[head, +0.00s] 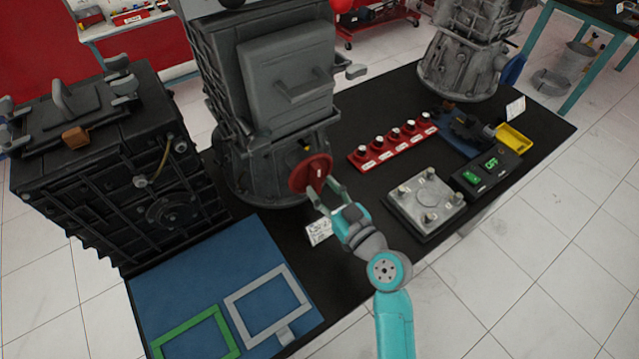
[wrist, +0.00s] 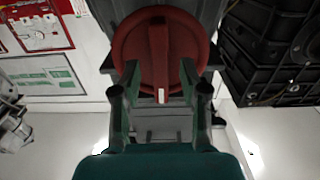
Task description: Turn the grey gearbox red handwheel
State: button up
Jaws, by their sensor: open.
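The red handwheel (head: 309,174) is a round disc on the lower front of the grey gearbox (head: 285,80), which stands at the middle back of the dark table. In the wrist view the handwheel (wrist: 160,50) fills the upper middle, with a raised bar running upright across its face and a small white mark low on the bar. My gripper (head: 322,190) is open in front of the handwheel. In the wrist view the fingers (wrist: 160,75) stand left and right of the bar, over the wheel's lower part. I cannot tell whether they touch it.
A black gearbox (head: 110,165) stands at left. A blue mat (head: 190,275) with a grey frame (head: 268,305) and a green frame (head: 195,335) lies in front. At right are a red knob strip (head: 393,142), a grey plate (head: 427,202) and a black switch box (head: 486,174).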

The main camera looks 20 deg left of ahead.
jog(key=shift+x, duration=1)
grip_shut()
